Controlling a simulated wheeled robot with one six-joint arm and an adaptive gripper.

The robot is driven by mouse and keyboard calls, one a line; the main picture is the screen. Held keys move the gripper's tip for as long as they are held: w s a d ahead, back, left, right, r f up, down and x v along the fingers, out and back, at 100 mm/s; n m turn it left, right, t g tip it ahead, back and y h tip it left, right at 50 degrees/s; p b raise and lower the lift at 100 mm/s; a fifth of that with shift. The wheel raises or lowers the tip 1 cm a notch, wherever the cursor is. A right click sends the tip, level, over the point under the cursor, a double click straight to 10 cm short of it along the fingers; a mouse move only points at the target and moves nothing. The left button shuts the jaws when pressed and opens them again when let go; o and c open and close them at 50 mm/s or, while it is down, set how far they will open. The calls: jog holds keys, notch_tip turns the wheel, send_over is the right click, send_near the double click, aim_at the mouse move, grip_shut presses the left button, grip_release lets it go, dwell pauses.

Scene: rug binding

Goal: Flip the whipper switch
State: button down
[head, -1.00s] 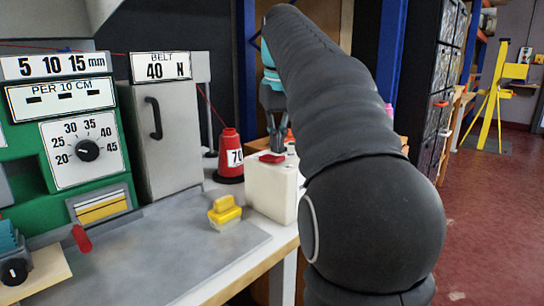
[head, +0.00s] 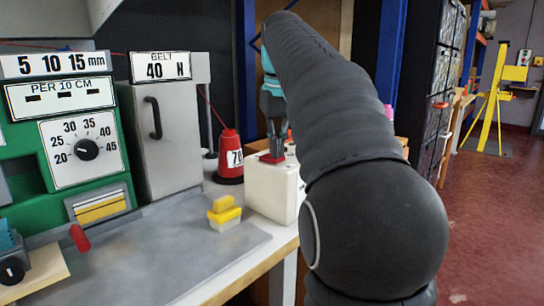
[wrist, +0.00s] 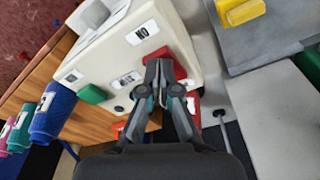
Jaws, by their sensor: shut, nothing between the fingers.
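A white box (head: 271,191) stands at the bench's right end, with a red switch piece (head: 271,158) on its top. In the wrist view, the box (wrist: 118,48) carries small labels, one reading NO, a green piece (wrist: 92,95) and the red piece (wrist: 173,60). My gripper (head: 277,153) is shut and points down at the red piece. In the wrist view, its fingertips (wrist: 160,68) are together over the red piece and hide part of it. They look at or very near its surface; I cannot tell if they touch.
A red thread cone (head: 229,160) marked 70 stands behind the box. A yellow block (head: 224,213) lies on the grey plate left of it. A green machine with a dial (head: 86,149) and a grey cabinet (head: 165,135) stand further left. Coloured spools (wrist: 52,112) show in the wrist view.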

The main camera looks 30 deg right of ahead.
jog(key=shift+f, duration=0.2)
jog(key=shift+r, duration=0.1)
notch_tip(320, 180, up, 3)
jog(key=p, duration=0.3)
jog(key=shift+r, duration=1.9)
